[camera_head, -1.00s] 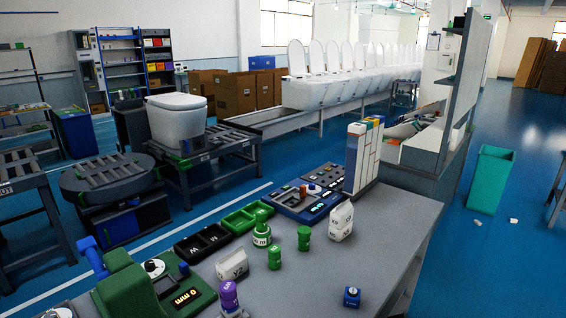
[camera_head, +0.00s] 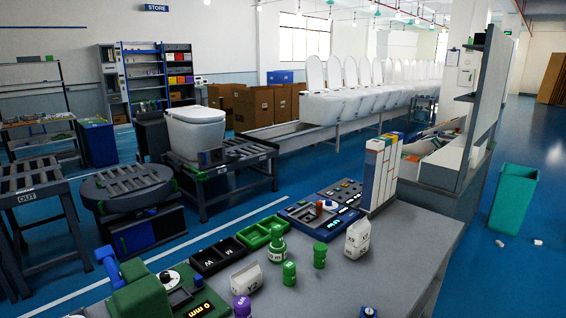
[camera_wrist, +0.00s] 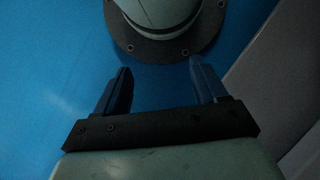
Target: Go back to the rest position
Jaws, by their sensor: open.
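My gripper (camera_wrist: 158,88) shows only in the wrist view. Its two dark blue fingers stand wide apart with nothing between them. Beyond the fingertips is a pale green rounded part with a dark bolted flange, which looks like my own base or arm link. Blue floor (camera_wrist: 50,70) lies below. In the head view neither my arm nor my gripper is visible.
A grey workbench (camera_head: 390,265) holds green bottles (camera_head: 289,272), a white carton (camera_head: 358,238), a control panel (camera_head: 318,215), green and black trays (camera_head: 217,256) and a green device (camera_head: 140,298). A toilet (camera_head: 195,135) sits on a conveyor. A teal bin (camera_head: 513,200) stands right.

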